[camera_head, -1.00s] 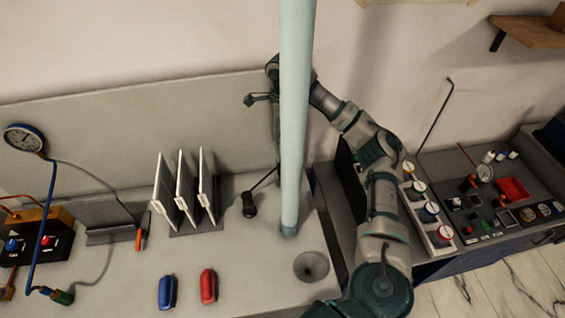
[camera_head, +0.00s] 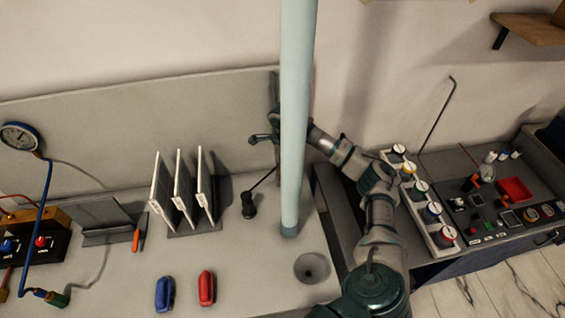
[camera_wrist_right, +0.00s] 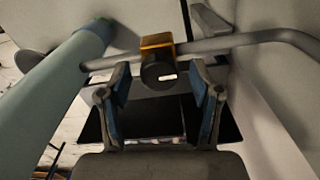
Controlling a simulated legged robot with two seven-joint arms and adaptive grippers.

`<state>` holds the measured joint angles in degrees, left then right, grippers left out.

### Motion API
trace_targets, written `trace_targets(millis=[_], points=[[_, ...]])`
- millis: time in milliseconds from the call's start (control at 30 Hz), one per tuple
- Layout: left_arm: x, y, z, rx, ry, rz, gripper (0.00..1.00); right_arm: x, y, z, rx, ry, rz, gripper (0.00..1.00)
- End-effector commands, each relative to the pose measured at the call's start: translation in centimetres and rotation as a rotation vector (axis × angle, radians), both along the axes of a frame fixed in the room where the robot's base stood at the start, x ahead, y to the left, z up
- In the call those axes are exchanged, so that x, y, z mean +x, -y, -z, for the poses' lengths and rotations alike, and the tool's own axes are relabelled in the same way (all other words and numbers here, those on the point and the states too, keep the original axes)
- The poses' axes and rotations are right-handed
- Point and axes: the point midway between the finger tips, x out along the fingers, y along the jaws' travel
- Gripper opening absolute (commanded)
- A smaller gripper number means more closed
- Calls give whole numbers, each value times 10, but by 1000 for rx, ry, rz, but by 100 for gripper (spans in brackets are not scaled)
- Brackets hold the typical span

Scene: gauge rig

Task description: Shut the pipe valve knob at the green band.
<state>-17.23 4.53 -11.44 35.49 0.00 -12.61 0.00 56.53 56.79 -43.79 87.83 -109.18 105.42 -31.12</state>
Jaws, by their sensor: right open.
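In the right wrist view a dark round knob (camera_wrist_right: 158,74) with a pale mark on its face sits on an orange-yellow body (camera_wrist_right: 156,42). The body is on a grey pipe (camera_wrist_right: 222,43) that runs across the view and bends at the right. My right gripper (camera_wrist_right: 159,78) is open, its blue-padded fingers on either side of the knob; I cannot tell whether they touch it. In the head view my right gripper (camera_head: 262,138) is partly hidden behind the pale blue pole. I cannot make out a green band by the knob. My left gripper is not in view.
The pale blue pole (camera_head: 296,110) stands upright close to my right arm. White upright plates (camera_head: 183,190), a blue item (camera_head: 165,293), a red item (camera_head: 207,288) and a round hole (camera_head: 312,267) are on the bench. A gauge (camera_head: 20,137) is at left, a control panel (camera_head: 490,205) at right.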

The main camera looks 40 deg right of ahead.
Motion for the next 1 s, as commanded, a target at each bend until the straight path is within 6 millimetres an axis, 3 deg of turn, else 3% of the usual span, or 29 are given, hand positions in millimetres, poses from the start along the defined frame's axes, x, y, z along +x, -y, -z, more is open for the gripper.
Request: trace_targets(millis=[133,167,300,400,733,1000], points=[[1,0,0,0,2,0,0,0,1,0,0,0,1,64],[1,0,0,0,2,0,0,0,1,0,0,0,1,59],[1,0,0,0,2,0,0,0,1,0,1,0,1,24],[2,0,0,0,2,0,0,0,1,0,1,1,1,4],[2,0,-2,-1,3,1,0,1,2,0,0,0,40,4],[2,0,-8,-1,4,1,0,1,3,-2,-1,2,203,4]])
